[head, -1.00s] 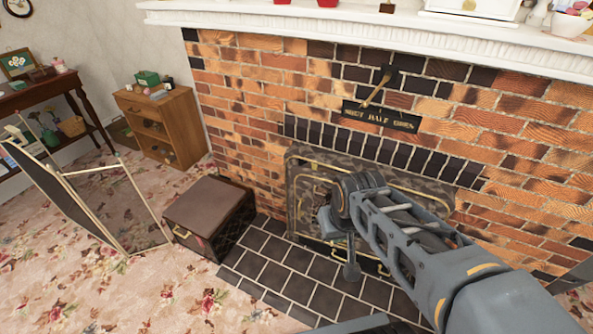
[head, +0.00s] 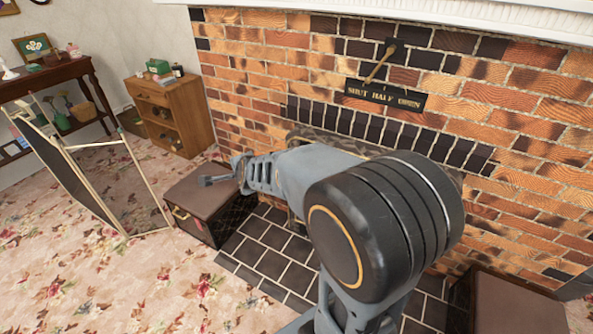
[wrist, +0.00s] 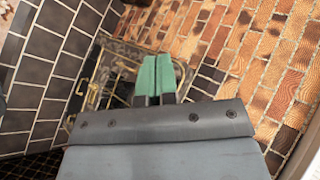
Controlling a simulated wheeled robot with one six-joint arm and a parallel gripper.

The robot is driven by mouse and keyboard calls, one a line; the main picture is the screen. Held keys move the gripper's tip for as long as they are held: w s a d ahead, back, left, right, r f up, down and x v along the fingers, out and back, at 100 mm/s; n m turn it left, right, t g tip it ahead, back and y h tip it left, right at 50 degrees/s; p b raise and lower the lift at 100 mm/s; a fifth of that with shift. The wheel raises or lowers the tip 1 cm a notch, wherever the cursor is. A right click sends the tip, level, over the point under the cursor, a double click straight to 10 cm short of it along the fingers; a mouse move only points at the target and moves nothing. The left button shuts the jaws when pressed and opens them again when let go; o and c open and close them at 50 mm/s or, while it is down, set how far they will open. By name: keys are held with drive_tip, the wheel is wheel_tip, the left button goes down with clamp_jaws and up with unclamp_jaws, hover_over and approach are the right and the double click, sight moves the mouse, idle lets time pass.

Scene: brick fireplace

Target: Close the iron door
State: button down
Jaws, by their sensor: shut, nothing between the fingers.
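The iron door is a dark, mottled panel with brass trim, set low in the brick fireplace. In the head view my arm covers most of it, leaving part of its upper edge (head: 325,139) visible. In the wrist view the door (wrist: 122,58) shows beyond my fingers, at a slant, with brass rails. I cannot tell how far it stands open. My gripper (head: 207,181) is left of the door in the head view, above the brown box. Its green finger pads (wrist: 157,72) are together and empty in the wrist view.
A lever (head: 378,64) sits above a plate (head: 385,95) reading "SHUT HALF OPEN". A brown box (head: 205,187) stands left of the dark tiled hearth (head: 262,250), another (head: 515,300) at lower right. A folding screen (head: 75,165) stands at left. Carpet in front is open.

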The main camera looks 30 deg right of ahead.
drive_tip(key=w+d+f+m+h+b, duration=0.3)
drive_tip(key=d+f+m+h+b, duration=0.35)
drive_tip(key=m, duration=0.85)
drive_tip(key=w+d+f+m+h+b, duration=0.4)
drive_tip(key=d+f+m+h, duration=0.45)
drive_tip(key=d+m, duration=0.4)
drive_tip(key=w+d+m+b, duration=0.1)
drive_tip(key=w+d, duration=0.5)
drive_tip(key=d, duration=0.3)
drive_tip(key=shift+w+d+f+m+g+y+b, duration=0.3)
drive_tip(key=shift+w+d+f+m+g, duration=0.05)
drive_tip(key=shift+w+d+g, duration=0.05)
